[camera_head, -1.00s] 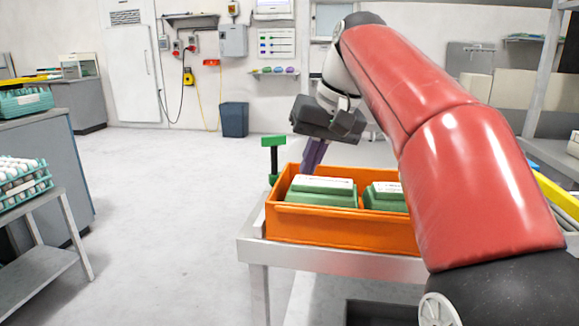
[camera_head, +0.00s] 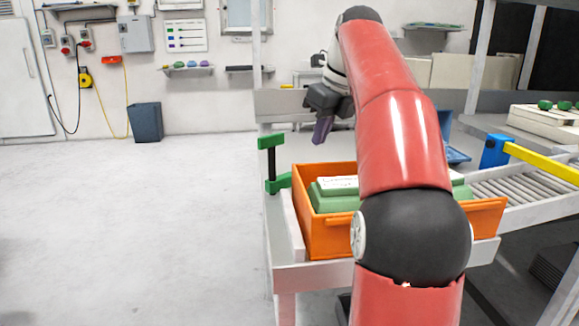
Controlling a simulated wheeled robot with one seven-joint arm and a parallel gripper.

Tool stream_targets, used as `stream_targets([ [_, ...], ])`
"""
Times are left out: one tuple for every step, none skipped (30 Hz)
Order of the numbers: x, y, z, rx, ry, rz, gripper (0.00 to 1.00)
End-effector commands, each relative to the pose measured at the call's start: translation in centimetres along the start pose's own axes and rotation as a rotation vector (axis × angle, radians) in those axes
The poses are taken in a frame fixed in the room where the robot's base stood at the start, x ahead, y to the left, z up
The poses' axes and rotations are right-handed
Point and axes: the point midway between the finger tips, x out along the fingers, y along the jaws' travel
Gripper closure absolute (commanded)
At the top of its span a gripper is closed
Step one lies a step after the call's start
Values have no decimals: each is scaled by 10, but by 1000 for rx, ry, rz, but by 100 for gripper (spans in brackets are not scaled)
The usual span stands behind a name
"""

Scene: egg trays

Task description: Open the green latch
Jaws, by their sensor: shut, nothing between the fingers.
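The green latch (camera_head: 270,162) stands at the left edge of the table, just left of the orange crate. It has a green top block, a dark upright post and a green lower piece at the crate's side. My gripper (camera_head: 322,130) has purple fingers pointing down, shut and empty. It is above and behind the crate, to the right of the latch's top and apart from it. The orange crate (camera_head: 324,236) holds green egg cartons (camera_head: 333,201), partly hidden behind my red arm.
A roller conveyor (camera_head: 520,188) with a yellow bar (camera_head: 543,162) and a blue block (camera_head: 494,151) lies right of the crate. A blue bin (camera_head: 146,122) stands by the back wall. The floor on the left is clear.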

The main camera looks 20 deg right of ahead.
Motion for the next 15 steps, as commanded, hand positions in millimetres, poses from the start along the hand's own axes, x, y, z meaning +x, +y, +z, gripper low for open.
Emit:
stream_targets([
  [2,-2,-1,24,0,-2,100],
  [3,-3,-2,33,0,-2,100],
  [6,-3,-2,38,0,-2,100],
  [10,-3,-2,39,0,-2,100],
  [14,-3,-2,38,0,-2,100],
  [20,-3,-3,38,2,-1,100],
  [25,-3,-3,37,2,-1,100],
  [31,-3,-3,37,2,-2,100],
  [39,-2,-3,37,3,0,100],
  [45,-2,-3,36,2,0,100],
  [51,-2,-3,36,2,-1,100],
  [58,-2,-3,36,2,0,100],
  [63,-2,-3,36,1,0,100],
  [68,-2,-3,35,1,0,100],
  [75,-2,-3,35,2,0,100],
])
